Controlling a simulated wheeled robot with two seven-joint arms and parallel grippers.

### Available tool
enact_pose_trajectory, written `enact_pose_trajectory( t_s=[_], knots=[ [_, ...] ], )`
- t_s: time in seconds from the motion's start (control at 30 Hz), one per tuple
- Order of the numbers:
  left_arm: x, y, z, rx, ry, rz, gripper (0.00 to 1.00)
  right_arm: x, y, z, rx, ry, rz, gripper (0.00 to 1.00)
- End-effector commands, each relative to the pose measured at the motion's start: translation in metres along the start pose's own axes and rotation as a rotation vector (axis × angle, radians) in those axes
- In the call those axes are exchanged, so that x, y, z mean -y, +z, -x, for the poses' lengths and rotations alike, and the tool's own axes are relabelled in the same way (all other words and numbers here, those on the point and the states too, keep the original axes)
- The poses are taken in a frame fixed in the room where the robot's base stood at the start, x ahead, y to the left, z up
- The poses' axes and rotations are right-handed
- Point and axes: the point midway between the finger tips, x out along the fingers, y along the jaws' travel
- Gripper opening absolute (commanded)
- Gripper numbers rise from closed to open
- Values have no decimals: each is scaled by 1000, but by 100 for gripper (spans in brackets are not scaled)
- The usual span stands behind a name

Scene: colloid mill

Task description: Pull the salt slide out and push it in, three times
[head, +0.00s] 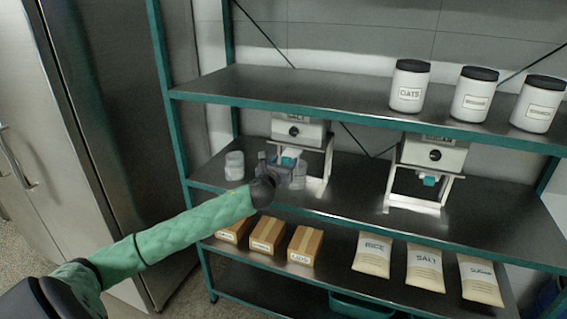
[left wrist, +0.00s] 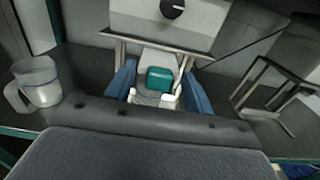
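The salt dispenser (head: 298,132) is a white box with a black knob on a white stand, on the middle shelf. Its label is partly cut off by the shelf above. Its teal slide (head: 289,156) shows below the box, partly hidden by my gripper, and also in the left wrist view (left wrist: 160,78). My left gripper (head: 281,170) is in front of the stand. In the left wrist view its two blue fingers (left wrist: 160,92) stand apart, one on each side of the teal slide, with gaps between. My right gripper is in neither view.
A clear jug (head: 235,166) stands left of the salt dispenser. A second dispenser (head: 435,154) with a teal slide stands to the right. Jars (head: 409,86) line the top shelf, boxes (head: 267,236) and bags (head: 424,268) the lower one. A teal upright (head: 166,90) is at left.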

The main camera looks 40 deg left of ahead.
Motion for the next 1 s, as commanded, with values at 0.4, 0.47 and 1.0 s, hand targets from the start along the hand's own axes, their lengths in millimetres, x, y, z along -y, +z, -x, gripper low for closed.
enact_pose_trajectory(
  t_s=[0.4, 0.47, 1.0],
  knots=[
    [0, -4, 18, -1, -1, -2, 53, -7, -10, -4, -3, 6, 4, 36],
    [0, -4, 27, 0, -2, -2, 53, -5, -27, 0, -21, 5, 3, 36],
    [-1, -1, 77, -1, 0, 0, 53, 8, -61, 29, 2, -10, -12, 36]
  ],
)
